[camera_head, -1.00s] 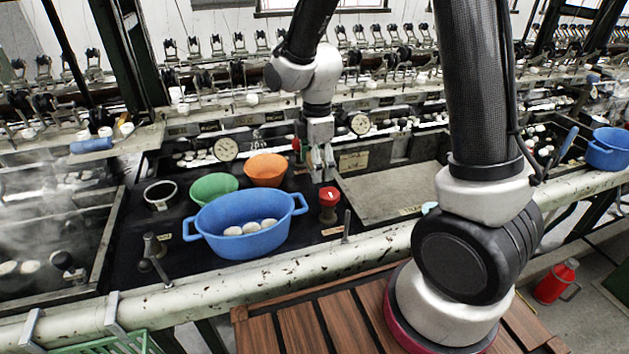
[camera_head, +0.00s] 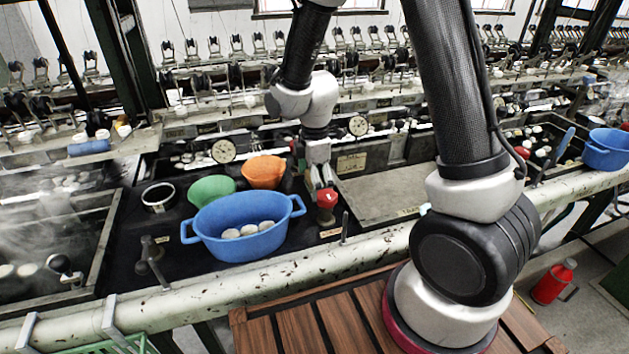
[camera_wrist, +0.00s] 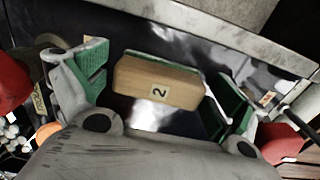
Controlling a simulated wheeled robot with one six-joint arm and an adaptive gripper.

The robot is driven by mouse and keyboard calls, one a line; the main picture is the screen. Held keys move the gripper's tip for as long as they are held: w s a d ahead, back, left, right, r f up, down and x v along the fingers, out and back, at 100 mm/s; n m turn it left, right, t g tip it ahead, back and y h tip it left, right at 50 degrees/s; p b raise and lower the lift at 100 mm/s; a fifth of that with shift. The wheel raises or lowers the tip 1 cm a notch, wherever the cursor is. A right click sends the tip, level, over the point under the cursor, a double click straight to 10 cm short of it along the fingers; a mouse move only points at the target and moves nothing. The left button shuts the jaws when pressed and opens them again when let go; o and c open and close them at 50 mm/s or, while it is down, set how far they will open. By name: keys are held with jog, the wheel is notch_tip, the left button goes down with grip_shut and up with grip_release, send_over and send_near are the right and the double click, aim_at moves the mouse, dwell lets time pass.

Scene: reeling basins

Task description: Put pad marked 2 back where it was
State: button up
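The pad marked 2 (camera_wrist: 158,82) is a wooden block with a green layer along its far edge and a small label reading 2. It shows in the wrist view between the two green-lined fingers of my gripper (camera_wrist: 158,92). The fingers are spread, with a narrow dark gap visible at each end of the pad. Whether the pad rests on the dark surface below it I cannot tell. In the head view my gripper (camera_head: 321,187) points down, low over the dark deck behind a red-topped knob (camera_head: 327,198). I cannot make out the pad there.
A blue basin (camera_head: 212,245) with several white cocoons stands left of my gripper, with green (camera_head: 210,188) and orange (camera_head: 264,172) bowls behind it. A pale pipe (camera_head: 270,277) runs along the front.

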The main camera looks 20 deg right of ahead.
jog(key=shift+r, duration=0.1)
notch_tip(320, 180, up, 11)
jog(key=s+d+r+m+t, duration=0.2)
jog(key=s+d+r+m, duration=0.55)
jog(key=r, duration=0.25)
jog(key=s+d+r+m+t, duration=0.1)
jog(key=s+d+r+m, duration=0.1)
jog(key=s+m, duration=0.3)
jog(key=s+d+r+m+t, duration=0.1)
jog(key=s+d+r+m, duration=0.1)
jog(key=s+d+m, duration=0.3)
jog(key=shift+s+d, duration=0.2)
jog(key=shift+s, duration=1.05)
